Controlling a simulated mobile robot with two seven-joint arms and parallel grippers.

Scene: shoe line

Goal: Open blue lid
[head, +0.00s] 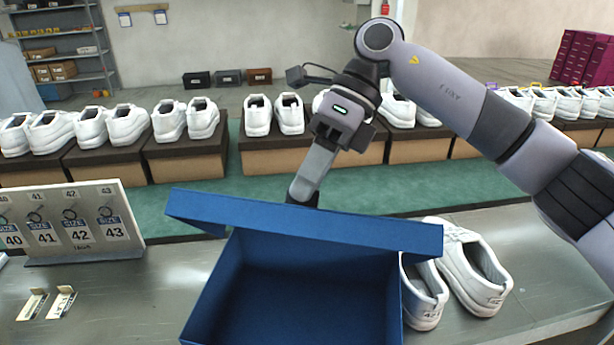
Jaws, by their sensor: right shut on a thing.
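A blue box (395,300) stands on the metal table at the front centre, and the inside that I can see is empty. Its blue lid (300,222) is raised along the far side, tilted up and away from the opening. My right gripper (303,198) reaches down from above to the far edge of the lid and is shut on it. Its fingertips are partly hidden behind the lid. My left gripper is not in view.
A pair of white shoes (470,270) stands right beside the box. A size-tag board (85,250) stands at left, with small cards (60,302) before it. Behind, white shoes on boxes (190,155) line a green surface (170,208).

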